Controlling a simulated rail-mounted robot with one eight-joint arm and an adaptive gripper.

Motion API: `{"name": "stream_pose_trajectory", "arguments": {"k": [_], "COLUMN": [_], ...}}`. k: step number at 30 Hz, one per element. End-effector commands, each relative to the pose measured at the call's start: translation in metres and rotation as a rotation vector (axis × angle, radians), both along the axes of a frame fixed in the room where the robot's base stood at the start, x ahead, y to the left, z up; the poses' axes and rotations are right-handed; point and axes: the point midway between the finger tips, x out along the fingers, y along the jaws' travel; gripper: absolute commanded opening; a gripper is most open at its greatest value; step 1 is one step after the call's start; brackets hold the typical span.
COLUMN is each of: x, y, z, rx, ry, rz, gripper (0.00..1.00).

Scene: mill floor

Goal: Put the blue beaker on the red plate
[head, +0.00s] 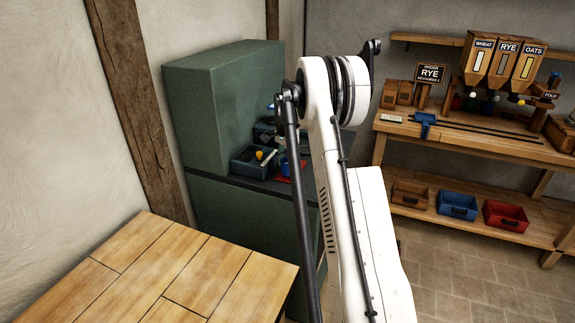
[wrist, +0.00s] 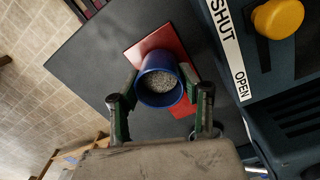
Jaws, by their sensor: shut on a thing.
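The blue beaker (wrist: 161,84), filled with grey grains, is between the two fingers of my gripper (wrist: 160,100) in the wrist view. My gripper is shut on it. The red plate (wrist: 160,38) shows behind and around the beaker, on a dark grey surface. The beaker overlaps the plate in this view; I cannot tell whether it touches it. In the head view the beaker (head: 285,166) and a sliver of the red plate (head: 283,179) show small beside my arm, which partly hides them.
A dark blue unit (wrist: 275,95) with a yellow knob (wrist: 277,18) and a SHUT/OPEN label stands close right of my gripper in the wrist view. A green cabinet (head: 215,100) rises beside the work surface. A wooden table (head: 180,270) is in the foreground; a bench with grain hoppers (head: 500,62) stands right.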

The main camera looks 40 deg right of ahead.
Motion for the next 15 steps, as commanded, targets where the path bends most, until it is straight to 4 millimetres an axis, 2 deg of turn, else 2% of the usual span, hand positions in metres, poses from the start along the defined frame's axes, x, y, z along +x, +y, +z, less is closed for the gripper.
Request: {"name": "stream_pose_trajectory", "arguments": {"k": [3,13,14,15], "x": [-0.0003,-0.0002,-0.0001,-0.0002], "y": [0.0003,0.0003,0.0003,0.0003], "z": [-0.0072,-0.0113,-0.0114,-0.0106], "rx": [0.000,0.000,0.000,0.000], "ry": [0.000,0.000,0.000,0.000], "rz": [0.000,0.000,0.000,0.000], "gripper": [0.08,0.08,0.39,0.45]}}
